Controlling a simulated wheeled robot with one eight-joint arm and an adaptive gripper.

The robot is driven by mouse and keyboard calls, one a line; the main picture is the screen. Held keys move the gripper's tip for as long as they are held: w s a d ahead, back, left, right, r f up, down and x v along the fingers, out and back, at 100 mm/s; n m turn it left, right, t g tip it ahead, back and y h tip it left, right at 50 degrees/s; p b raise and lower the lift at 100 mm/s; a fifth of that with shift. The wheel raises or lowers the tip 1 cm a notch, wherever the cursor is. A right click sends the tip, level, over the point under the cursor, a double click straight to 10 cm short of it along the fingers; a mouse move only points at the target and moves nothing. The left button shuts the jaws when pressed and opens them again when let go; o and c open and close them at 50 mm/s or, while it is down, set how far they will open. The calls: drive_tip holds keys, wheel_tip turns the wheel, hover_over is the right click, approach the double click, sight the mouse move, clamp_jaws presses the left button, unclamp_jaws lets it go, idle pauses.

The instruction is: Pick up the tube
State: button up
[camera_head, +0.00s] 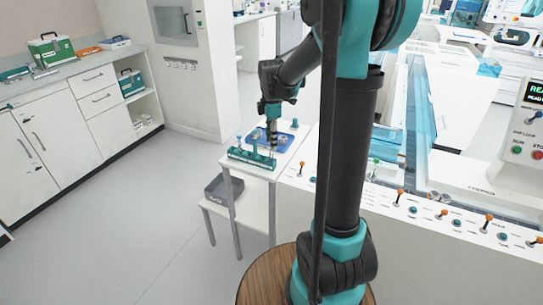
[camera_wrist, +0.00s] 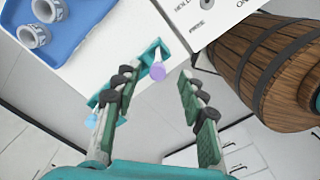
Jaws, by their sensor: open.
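A tube with a purple end (camera_wrist: 158,72) shows in the wrist view beyond my fingertips, in line with the gap between them. It stands at a teal rack (camera_wrist: 152,50), partly hidden by my left finger. A light-blue tube end (camera_wrist: 92,121) shows beside the outside of that finger. My gripper (camera_wrist: 156,84) is open, with nothing held between its fingers. In the head view, my gripper (camera_head: 272,145) points down over the teal rack (camera_head: 248,158) on a small white table. The tubes there are too small to tell apart.
A blue tray (camera_wrist: 75,28) with grey ring-shaped pieces (camera_wrist: 34,36) lies beside the rack; the tray also shows in the head view (camera_head: 286,138). A grey bin (camera_head: 222,190) sits on the lower shelf. A white panel with orange-topped switches (camera_head: 443,213) stands to the right.

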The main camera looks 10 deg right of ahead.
sight(271, 152)
drive_tip(key=shift+w+a+f, duration=0.1)
drive_tip(key=shift+w+f, duration=0.05)
drive_tip(key=shift+f, duration=3.05)
drive_tip(key=shift+c, duration=0.5)
clamp_jaws()
